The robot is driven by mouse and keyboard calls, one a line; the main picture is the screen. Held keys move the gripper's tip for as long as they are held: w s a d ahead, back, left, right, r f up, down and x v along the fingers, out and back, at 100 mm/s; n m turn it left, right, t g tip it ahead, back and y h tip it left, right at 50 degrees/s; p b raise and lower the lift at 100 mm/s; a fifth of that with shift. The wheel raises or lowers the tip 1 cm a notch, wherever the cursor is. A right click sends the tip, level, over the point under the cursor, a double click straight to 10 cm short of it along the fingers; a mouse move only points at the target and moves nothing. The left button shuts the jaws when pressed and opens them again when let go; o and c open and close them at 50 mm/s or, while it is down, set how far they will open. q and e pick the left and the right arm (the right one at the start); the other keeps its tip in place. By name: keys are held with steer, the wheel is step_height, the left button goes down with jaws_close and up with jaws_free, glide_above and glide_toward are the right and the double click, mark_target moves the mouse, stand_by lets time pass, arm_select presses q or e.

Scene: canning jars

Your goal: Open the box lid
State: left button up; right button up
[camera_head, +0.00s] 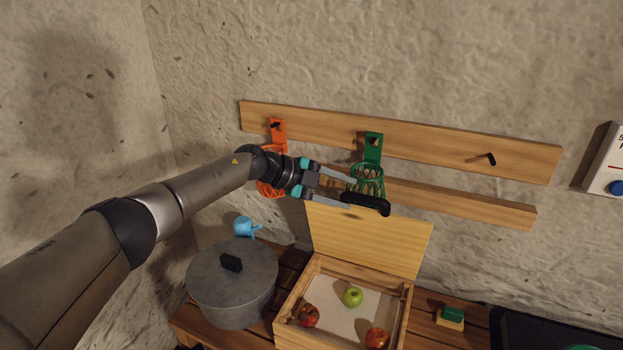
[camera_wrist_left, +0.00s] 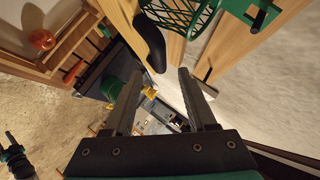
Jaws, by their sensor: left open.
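The wooden box (camera_head: 283,329) stands on the slatted table with its lid (camera_head: 370,240) raised upright at the back. The lid's black handle (camera_head: 370,203) is at its top edge; it also shows in the left wrist view (camera_wrist_left: 150,42). My left gripper (camera_head: 349,193) is open beside the handle, at its left end in the head view. In the left wrist view the fingers (camera_wrist_left: 158,75) have nothing between them, and the handle lies beyond the tips. A dark part with teal at the lower left of that view (camera_wrist_left: 15,158) may be my right gripper; its jaws are unclear.
A green basket (camera_head: 368,180) hangs close behind my left gripper, and an orange one (camera_head: 272,186) hangs left, partly hidden. A green apple (camera_head: 353,297) and two red apples (camera_head: 308,315) lie in the box. A grey lidded pot (camera_head: 232,285) stands left of it.

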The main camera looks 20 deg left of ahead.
arm_select(q)
steer(key=v, duration=0.7)
steer(key=shift+s+a+r+b, duration=0.15)
steer(key=shift+a+r+b, duration=0.05)
steer(key=shift+a+b, duration=0.15)
